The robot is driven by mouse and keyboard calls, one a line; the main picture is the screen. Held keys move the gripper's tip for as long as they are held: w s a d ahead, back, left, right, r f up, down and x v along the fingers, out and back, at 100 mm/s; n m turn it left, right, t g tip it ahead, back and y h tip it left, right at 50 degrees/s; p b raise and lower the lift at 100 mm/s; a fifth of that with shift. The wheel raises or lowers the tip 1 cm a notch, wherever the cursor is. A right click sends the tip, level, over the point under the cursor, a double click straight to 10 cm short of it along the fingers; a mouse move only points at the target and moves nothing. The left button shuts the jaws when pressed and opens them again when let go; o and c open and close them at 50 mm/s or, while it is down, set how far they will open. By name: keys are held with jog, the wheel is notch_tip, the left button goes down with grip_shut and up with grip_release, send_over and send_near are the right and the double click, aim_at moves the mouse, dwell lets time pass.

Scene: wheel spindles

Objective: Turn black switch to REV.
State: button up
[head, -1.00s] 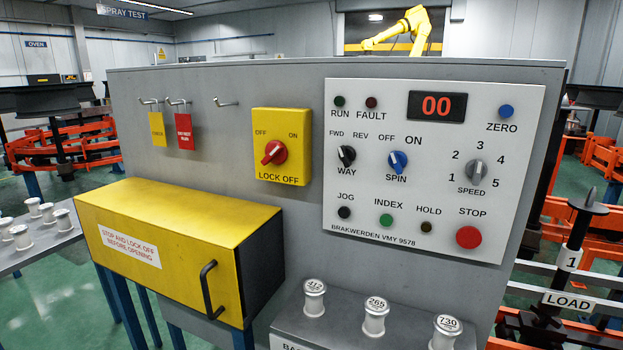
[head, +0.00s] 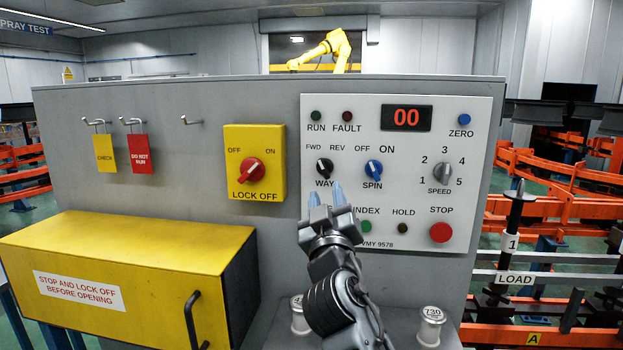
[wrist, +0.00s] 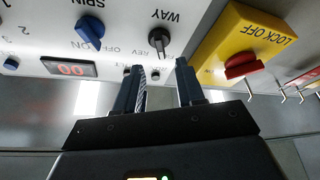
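The black switch (head: 324,168) is the WAY knob on the white control panel (head: 480,120), under the FWD and REV marks. Its white line appears to point up and left, toward FWD. It also shows in the upside-down wrist view (wrist: 158,40). My gripper (head: 326,194) is in front of the panel, just below the switch in the head view. In the wrist view its two blue-tipped fingers (wrist: 160,68) are apart with nothing between them. The switch shows beyond the fingertips, seemingly not touched. My gripper hides the JOG button in the head view.
The blue SPIN knob (head: 373,168) is close on the right. The yellow LOCK OFF box (head: 254,140) with its red knob stands out on the left. A yellow cover (head: 150,240) juts forward lower left. A metal spindle piece (head: 431,325) stands on the ledge below.

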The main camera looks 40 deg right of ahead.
aim_at(324, 172)
jog(key=p+x, duration=0.2)
jog(key=x, duration=0.5)
jog(key=shift+w+d+r, duration=0.1)
jog(key=shift+w+d, duration=0.05)
grip_shut()
